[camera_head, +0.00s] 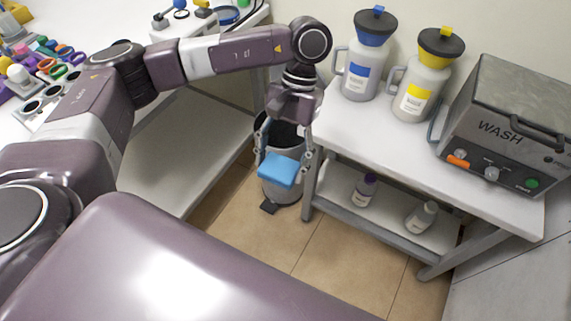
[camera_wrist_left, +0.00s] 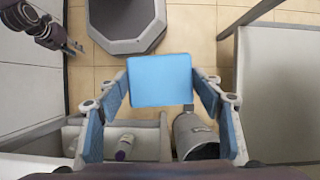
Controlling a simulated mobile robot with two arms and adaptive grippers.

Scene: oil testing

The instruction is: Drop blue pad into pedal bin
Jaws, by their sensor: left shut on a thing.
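My left gripper (camera_head: 284,163) is shut on the blue pad (camera_head: 281,171), a flat light-blue block. The pad also shows in the left wrist view (camera_wrist_left: 160,80), held between the fingertips. The grey pedal bin (camera_head: 284,190) stands on the floor, behind and below the pad in the head view, partly hidden by the gripper and pad. In the left wrist view the bin (camera_wrist_left: 189,130) is at the lower right, with a dark round top partly covered by a finger. My right gripper (camera_wrist_left: 72,47) shows small at the upper left there; its opening is unclear.
A white table (camera_head: 335,131) right of the bin holds two jugs (camera_head: 361,75) and a grey WASH machine (camera_head: 510,125). Its lower shelf (camera_head: 390,222) holds two small bottles. A cluttered white bench is at left. The tiled floor (camera_head: 330,245) in front is clear.

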